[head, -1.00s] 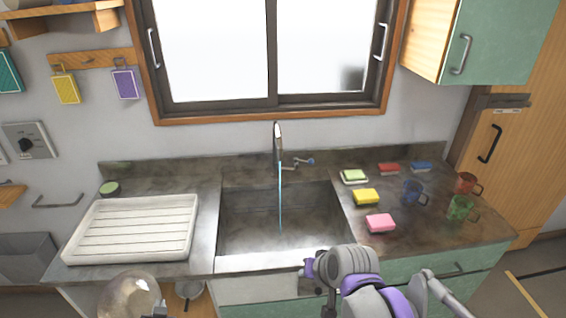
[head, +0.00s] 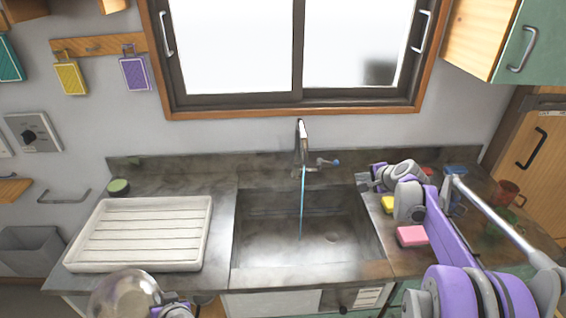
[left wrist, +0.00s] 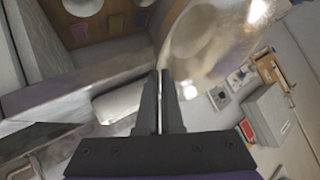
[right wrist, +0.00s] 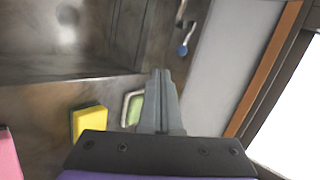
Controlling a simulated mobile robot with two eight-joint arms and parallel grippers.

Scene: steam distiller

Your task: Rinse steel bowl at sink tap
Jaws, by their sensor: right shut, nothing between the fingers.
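The steel bowl (head: 122,292) is at the lower left of the head view, in front of the counter; it also shows in the left wrist view (left wrist: 212,35). My left gripper (left wrist: 162,78) is shut on its rim. The tap (head: 301,140) stands behind the sink (head: 290,255), and a thin blue stream of water (head: 303,200) runs from it into the basin. The tap's blue-tipped lever (head: 330,162) also shows in the right wrist view (right wrist: 183,48). My right gripper (head: 366,182) is shut and empty, right of the sink and apart from the lever.
A green sponge on a dish (right wrist: 133,108) lies near my right fingertips. A yellow sponge (head: 388,204), a pink sponge (head: 412,236) and mugs (head: 507,193) are on the right counter. A white drying rack (head: 140,235) covers most of the left counter.

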